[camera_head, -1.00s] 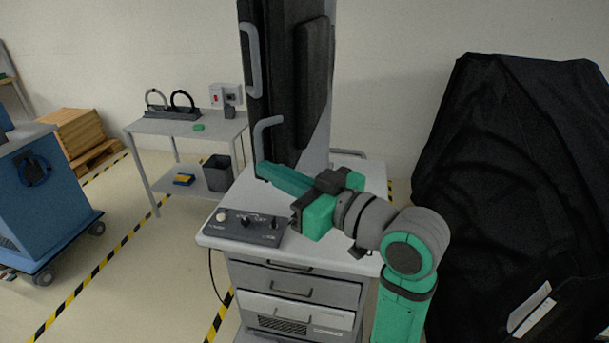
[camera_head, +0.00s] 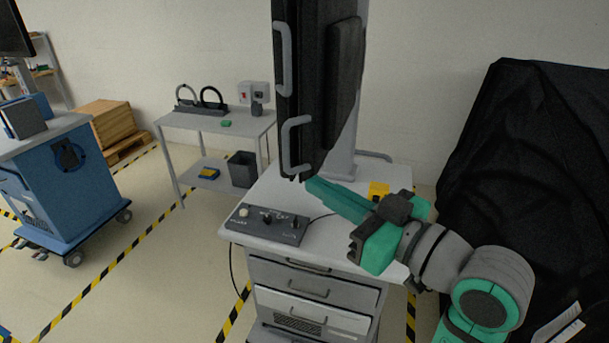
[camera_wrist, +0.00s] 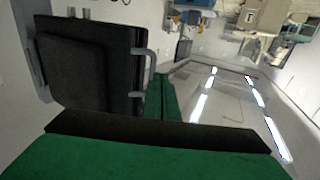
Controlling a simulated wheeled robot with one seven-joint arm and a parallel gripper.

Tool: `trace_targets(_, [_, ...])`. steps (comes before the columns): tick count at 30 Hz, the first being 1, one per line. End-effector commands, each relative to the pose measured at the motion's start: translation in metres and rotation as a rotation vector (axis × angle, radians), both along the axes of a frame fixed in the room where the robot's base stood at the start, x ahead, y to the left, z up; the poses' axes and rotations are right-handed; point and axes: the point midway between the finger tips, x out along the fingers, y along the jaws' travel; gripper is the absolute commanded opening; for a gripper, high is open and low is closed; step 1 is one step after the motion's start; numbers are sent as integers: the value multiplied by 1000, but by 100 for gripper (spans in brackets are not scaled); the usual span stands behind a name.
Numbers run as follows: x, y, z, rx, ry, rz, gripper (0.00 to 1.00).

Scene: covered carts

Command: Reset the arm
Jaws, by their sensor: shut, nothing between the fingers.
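My arm is green and grey and reaches in from the lower right of the head view. My gripper (camera_head: 314,187) has its green fingers together with nothing between them. The fingertips point left, just below and right of the lower grey handle (camera_head: 296,140) on the black monitor-like panel (camera_head: 330,90), over the white cart top (camera_head: 275,190). I cannot tell whether they touch the panel. In the wrist view the closed fingers (camera_wrist: 161,97) lie beside the panel (camera_wrist: 90,70) and its handle (camera_wrist: 151,62).
A control box (camera_head: 267,224) with knobs sits on the cart top, left of my wrist. A small yellow item (camera_head: 378,190) lies behind my gripper. A black covered cart (camera_head: 535,150) stands close at right. A blue cart (camera_head: 70,185) and grey table (camera_head: 215,122) stand left, with open floor between.

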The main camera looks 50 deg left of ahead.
Motion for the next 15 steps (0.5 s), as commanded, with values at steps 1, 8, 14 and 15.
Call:
trace_targets(1, [2,-12,0,1,0,-7,0])
trace_targets(8, [3,-53,0,1,2,-7,0])
trace_targets(14, [2,-69,-1,-1,2,-5,0])
trace_targets(15, [2,-70,-1,-1,2,-5,0])
